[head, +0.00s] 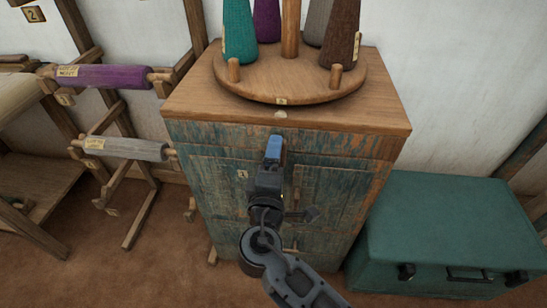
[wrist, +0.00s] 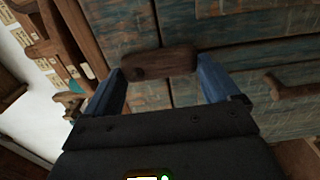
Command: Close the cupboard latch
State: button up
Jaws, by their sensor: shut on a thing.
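The cupboard (head: 352,150) has worn blue-green doors and a plain wooden top. It also fills much of the wrist view (wrist: 240,30). The latch (wrist: 160,63) is a short brown wooden bar on the cupboard front, lying across the wrist view over a seam between panels. My gripper (wrist: 162,75) has a blue finger at each end of the latch and is shut on it. In the head view my gripper (head: 273,148) is against the upper front of the cupboard, and it hides the latch there.
A round wooden stand (head: 290,85) with several yarn cones is on the cupboard top. A green chest (head: 445,225) stands close on the right. Racks with a purple roll (head: 103,77) and a grey roll (head: 125,148) are on the left. A wooden handle (wrist: 292,88) is beside my right finger.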

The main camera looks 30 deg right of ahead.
jog(key=shift+a+f, duration=0.1)
dwell(0.4)
jog(key=o, duration=0.8)
jog(key=shift+b+v, duration=0.35)
jog(key=shift+v, duration=3.6)
